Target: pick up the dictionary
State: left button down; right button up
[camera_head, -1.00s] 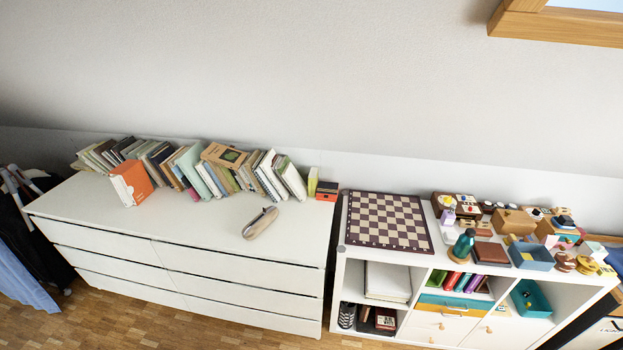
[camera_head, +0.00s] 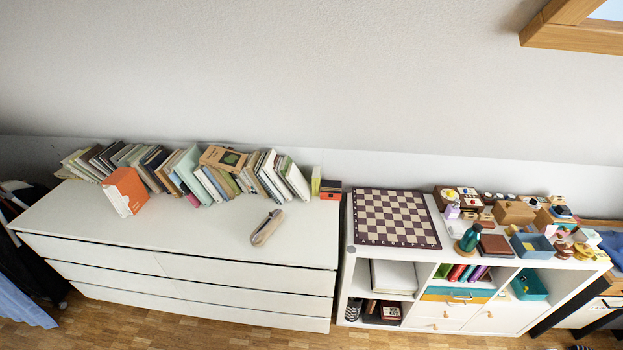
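Which book is the dictionary I cannot tell. A thick orange book (camera_head: 127,187) with white pages stands upright on the white dresser (camera_head: 190,226), in front of a long row of leaning books (camera_head: 180,170). A tan book with a dark picture (camera_head: 223,158) lies on top of the row. Neither of my grippers is in view.
A beige pouch (camera_head: 267,227) lies on the dresser, whose front top is otherwise mostly clear. To the right, a lower white shelf holds a chessboard (camera_head: 396,218), a teal bottle (camera_head: 469,240), a blue box (camera_head: 532,246) and small items. Dark clothing hangs at the left edge.

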aim_at(317, 174)
jog(key=i+j, duration=0.15)
jog(key=j, duration=0.2)
jog(key=i+j+z, duration=0.1)
jog(key=j, duration=0.3)
jog(key=i+j, duration=0.2)
jog(key=j, duration=0.15)
jog(key=i+j, duration=0.1)
jog(key=j, duration=0.25)
jog(key=i+j+z, duration=0.1)
jog(key=j, duration=0.3)
jog(key=i, duration=0.05)
